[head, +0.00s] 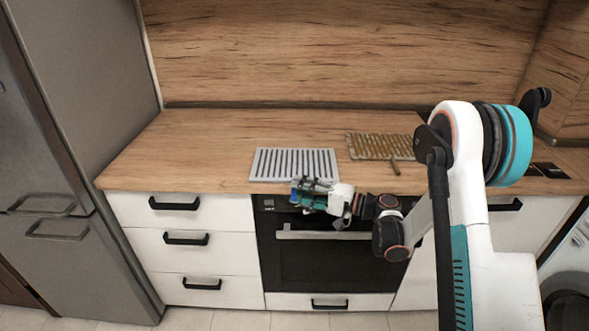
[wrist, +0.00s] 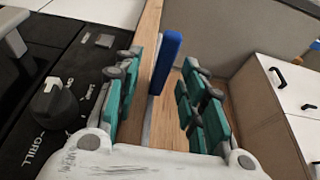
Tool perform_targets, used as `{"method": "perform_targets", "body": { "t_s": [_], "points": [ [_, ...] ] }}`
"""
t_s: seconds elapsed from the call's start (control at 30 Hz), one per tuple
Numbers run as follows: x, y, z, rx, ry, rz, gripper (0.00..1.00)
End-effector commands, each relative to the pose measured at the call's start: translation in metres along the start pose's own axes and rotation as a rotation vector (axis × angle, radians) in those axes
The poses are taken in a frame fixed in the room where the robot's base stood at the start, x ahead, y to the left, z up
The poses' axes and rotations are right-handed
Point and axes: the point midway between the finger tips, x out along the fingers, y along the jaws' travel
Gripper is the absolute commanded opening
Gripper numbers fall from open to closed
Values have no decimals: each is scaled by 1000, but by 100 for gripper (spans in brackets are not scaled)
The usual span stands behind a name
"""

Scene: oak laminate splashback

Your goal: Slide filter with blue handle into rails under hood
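A grey slatted filter (head: 295,160) lies flat on the wooden worktop in the head view. In the head view my gripper mostly covers the handle. The hood and its rails are not in view.
A second, yellow-brown filter (head: 380,146) with a brown handle (head: 395,168) lies to the right on the worktop (head: 200,140). An oven (head: 320,262) is below my gripper. A tall grey fridge (head: 85,110) stands at the left. The worktop left of the grey filter is clear.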

Motion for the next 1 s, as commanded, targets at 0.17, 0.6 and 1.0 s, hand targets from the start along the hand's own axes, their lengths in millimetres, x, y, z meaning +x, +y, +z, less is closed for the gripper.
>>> {"method": "perform_targets", "body": {
  "t_s": [0.17,0.6,1.0],
  "points": [
    [0,-1,0,0,1,0,38],
    [0,-1,0,0,1,0,0],
    [0,-27,0,0,1,-1,0]
  ]
}}
